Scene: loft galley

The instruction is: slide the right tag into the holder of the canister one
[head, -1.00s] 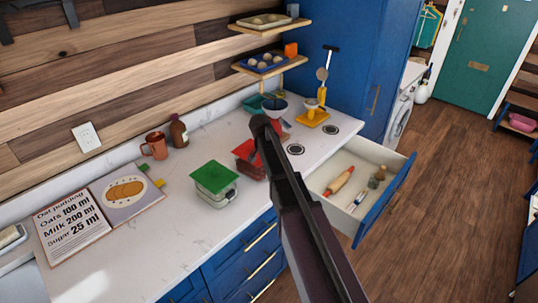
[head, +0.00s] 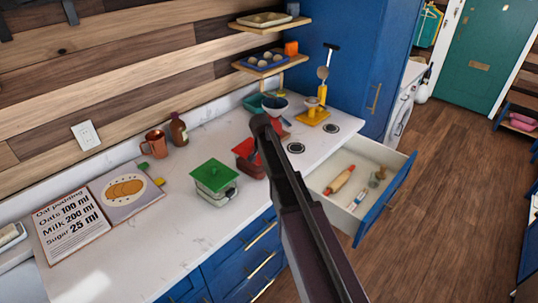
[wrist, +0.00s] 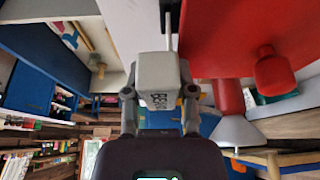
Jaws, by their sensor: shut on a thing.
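A canister with a green lid (head: 214,176) and clear-looking sides stands on the counter in the head view. A red canister (head: 248,160) stands to its right, partly covered by my arm. My gripper (wrist: 160,105) is shut on a pale grey tag (wrist: 154,72) with dark lettering that I cannot read fully. In the wrist view a large red surface with a knob (wrist: 275,72), probably the red canister's lid, is close to the right of the tag. In the head view my arm hides the gripper and tag.
An open recipe book (head: 72,222), a copper mug (head: 155,143) and a brown bottle (head: 178,130) are on the counter. A yellow scale-like stand (head: 313,117) is at the back. An open drawer (head: 345,205) juts out at the right. Bare counter lies before the canisters.

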